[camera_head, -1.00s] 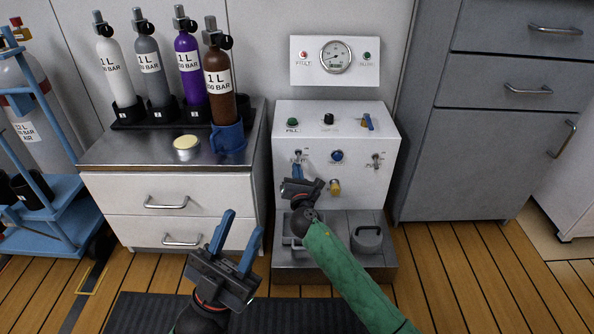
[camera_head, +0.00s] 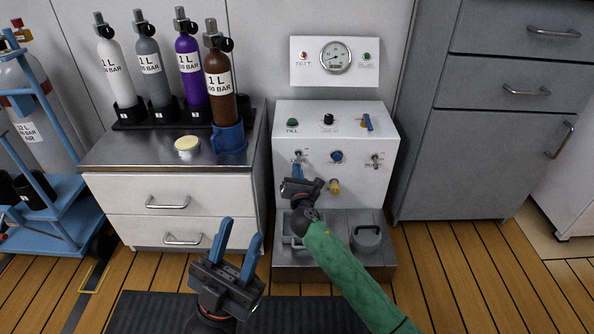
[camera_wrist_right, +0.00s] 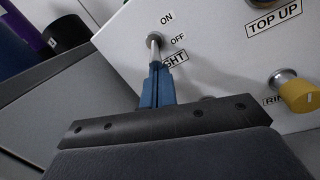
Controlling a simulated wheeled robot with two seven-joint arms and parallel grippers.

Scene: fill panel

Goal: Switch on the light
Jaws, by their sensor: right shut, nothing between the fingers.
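The light switch is a small metal toggle (camera_head: 298,155) at the upper left of the white panel's front face. In the right wrist view the toggle (camera_wrist_right: 153,44) sits beside ON and OFF labels, and its lever points down towards my fingers. The label below is partly hidden; "GHT" shows. My right gripper (camera_head: 297,168) is shut, with its blue fingertips (camera_wrist_right: 157,68) right at the lever's lower end. I cannot tell whether they touch. My left gripper (camera_head: 242,228) is open and empty, in front of the drawer cabinet and low in view.
A gauge plate (camera_head: 308,78) is above.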

